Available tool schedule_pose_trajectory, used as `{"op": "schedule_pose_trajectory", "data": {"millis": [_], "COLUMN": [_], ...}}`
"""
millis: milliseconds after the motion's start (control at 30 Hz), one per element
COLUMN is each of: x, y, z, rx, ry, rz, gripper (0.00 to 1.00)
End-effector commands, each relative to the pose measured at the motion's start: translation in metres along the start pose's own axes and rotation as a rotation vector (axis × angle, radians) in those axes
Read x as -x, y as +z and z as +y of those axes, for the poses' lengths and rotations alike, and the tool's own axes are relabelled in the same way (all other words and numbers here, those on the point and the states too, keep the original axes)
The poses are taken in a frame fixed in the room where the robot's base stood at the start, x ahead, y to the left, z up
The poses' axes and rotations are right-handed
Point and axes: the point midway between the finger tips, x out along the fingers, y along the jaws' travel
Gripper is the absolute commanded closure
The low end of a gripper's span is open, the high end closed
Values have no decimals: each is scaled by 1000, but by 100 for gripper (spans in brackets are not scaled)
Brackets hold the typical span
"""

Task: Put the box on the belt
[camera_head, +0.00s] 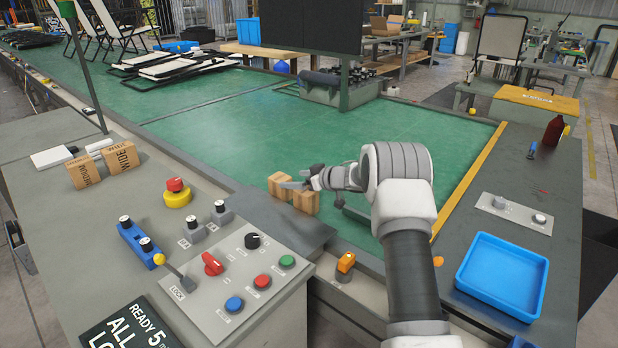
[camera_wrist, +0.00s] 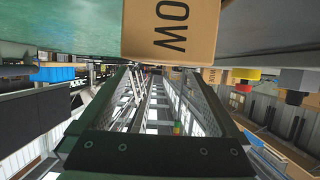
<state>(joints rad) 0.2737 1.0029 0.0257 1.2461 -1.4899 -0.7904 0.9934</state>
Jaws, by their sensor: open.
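Brown cardboard (camera_head: 281,186) shows at the near edge of the green belt (camera_head: 235,125), partly hidden behind my gripper (camera_head: 297,184). It appears in two parts, and I cannot tell whether this is one box or two. In the wrist view, a box (camera_wrist: 172,35) with partly cut-off dark lettering fills the top middle, close to the fingertips. My gripper's fingers (camera_wrist: 155,78) are apart, and the box shows beyond their ends, not between them. Contact between the box and the belt is hard to see.
Two labelled cardboard boxes (camera_head: 90,170) stand on the grey console (camera_head: 150,235), near its buttons and red stop knob (camera_head: 176,190). A blue tray (camera_head: 503,275) is at the right. Folded loungers (camera_head: 175,67) lie farther along the belt; its middle is clear.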

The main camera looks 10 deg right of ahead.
Motion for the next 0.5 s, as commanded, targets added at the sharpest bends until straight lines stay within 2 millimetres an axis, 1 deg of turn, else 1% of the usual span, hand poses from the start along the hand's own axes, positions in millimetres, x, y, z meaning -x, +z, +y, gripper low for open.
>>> {"op": "schedule_pose_trajectory", "data": {"millis": [33, 200, 367, 433, 500], "x": [13, 40, 55, 59, 64], "y": [-2, -1, 0, -5, -16], "z": [1, 1, 0, 1, 2], "rx": [-2, 0, -1, 4, 13], "ry": [2, 2, 0, 11, 41], "rz": [-1, -1, -1, 2, 3], "gripper": [2, 2, 2, 2, 2]}}
